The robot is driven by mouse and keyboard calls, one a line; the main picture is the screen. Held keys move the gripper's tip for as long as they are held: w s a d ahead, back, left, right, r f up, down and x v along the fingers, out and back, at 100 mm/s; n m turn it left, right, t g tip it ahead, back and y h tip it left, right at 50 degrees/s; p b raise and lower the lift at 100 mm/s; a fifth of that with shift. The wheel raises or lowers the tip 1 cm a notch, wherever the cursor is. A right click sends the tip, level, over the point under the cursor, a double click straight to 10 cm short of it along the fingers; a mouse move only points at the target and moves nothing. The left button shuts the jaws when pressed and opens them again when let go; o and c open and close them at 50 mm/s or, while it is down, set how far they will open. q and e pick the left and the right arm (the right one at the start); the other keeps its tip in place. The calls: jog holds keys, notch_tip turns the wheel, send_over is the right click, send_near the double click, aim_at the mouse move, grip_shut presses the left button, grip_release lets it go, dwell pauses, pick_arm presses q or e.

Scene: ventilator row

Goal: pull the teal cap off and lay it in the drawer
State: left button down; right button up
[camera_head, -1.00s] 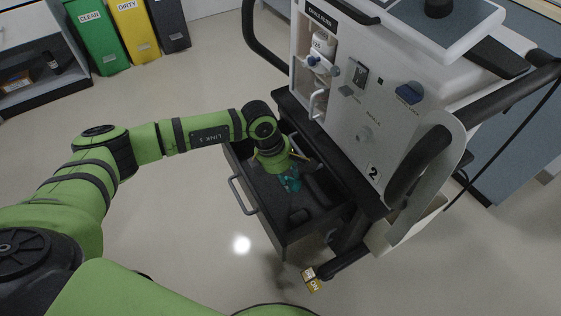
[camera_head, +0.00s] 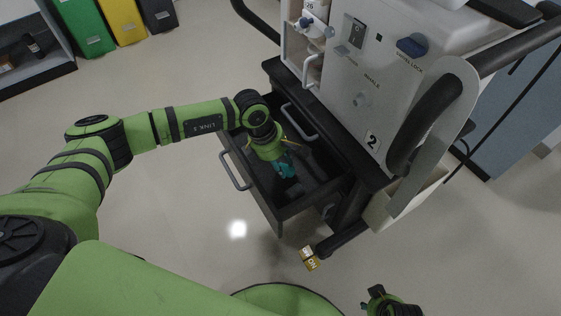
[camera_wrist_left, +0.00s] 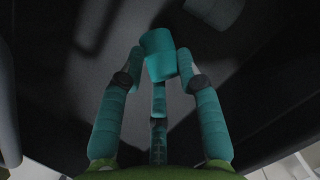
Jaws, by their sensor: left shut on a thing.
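The teal cap (camera_wrist_left: 158,48) shows in the left wrist view as a short cylinder between the fingertips of my left gripper (camera_head: 286,168). The left gripper is shut on it. In the head view the cap cannot be told apart from the teal fingers. The drawer (camera_head: 248,187) is pulled open from the cart marked 2, and the left gripper points down over its dark interior. I cannot tell whether the cap touches the drawer floor. My right gripper (camera_head: 380,303) shows only in part at the bottom edge; its jaws are unclear.
A grey cylindrical thing (camera_wrist_left: 215,10) lies ahead of the cap in the wrist view. The drawer has a front handle (camera_head: 235,170). The ventilator (camera_head: 375,85) stands behind it. A yellow tag (camera_head: 309,259) is near the cart's foot. Bins (camera_head: 85,27) stand at back left.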

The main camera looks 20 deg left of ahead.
dwell(0.3)
pick_arm(q)
jog(key=c, duration=0.8)
grip_release()
jog(key=p+v, duration=0.1)
jog(key=v, duration=0.5)
jog(key=d+p+v, duration=0.1)
jog(key=p+v, duration=0.1)
jog(key=v, duration=0.5)
jog(key=d+p+v, duration=0.1)
jog(key=p+v, duration=0.1)
jog(key=v, duration=0.4)
jog(key=shift+w+a+r, duration=0.15)
jog(key=shift+w+r, duration=0.1)
jog(key=shift+r, duration=0.35)
